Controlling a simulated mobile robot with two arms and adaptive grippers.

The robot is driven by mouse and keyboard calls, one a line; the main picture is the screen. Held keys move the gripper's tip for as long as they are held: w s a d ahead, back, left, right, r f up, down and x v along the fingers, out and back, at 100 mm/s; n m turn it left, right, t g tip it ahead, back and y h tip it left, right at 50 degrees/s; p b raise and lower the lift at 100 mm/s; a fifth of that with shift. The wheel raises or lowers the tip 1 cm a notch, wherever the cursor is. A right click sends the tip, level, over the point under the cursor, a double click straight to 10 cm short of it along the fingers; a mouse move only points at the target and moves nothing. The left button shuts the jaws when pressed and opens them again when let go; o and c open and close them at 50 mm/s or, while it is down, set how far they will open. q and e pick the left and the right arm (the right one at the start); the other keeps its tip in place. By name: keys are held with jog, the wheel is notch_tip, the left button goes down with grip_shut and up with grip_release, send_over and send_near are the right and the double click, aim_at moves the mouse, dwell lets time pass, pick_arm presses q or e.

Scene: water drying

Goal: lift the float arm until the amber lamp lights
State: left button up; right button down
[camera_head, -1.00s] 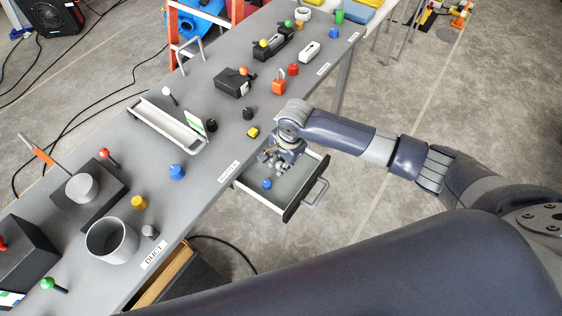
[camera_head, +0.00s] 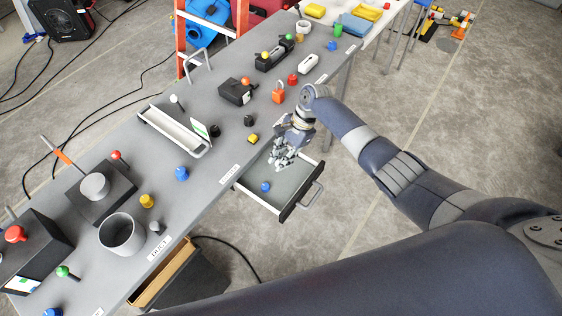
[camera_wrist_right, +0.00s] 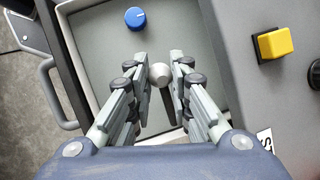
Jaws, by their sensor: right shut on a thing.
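My right gripper (camera_head: 281,158) is above the open drawer (camera_head: 287,211), at the drawer's table side. In the right wrist view the gripper (camera_wrist_right: 164,76) is shut on a small pale grey rounded piece (camera_wrist_right: 160,74). I cannot identify the float arm or a lit amber lamp with certainty. My left gripper is not in view.
The grey bench (camera_head: 215,130) carries several devices. A yellow button (camera_head: 253,138) is beside the drawer and shows in the right wrist view (camera_wrist_right: 274,43). A white tray (camera_head: 172,130), an orange padlock (camera_head: 278,95) and a grey cup (camera_head: 120,235) stand on it.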

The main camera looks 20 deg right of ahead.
jog(key=shift+w+d+r+g+y+b, duration=0.35)
jog(key=shift+r+g+y+b, duration=0.2)
jog(key=shift+y+b, duration=0.4)
jog(key=c, duration=1.4)
grip_release()
jog(key=shift+c, duration=0.2)
jog(key=shift+d, duration=0.1)
jog(key=v, duration=1.2)
jog(key=shift+w, duration=0.1)
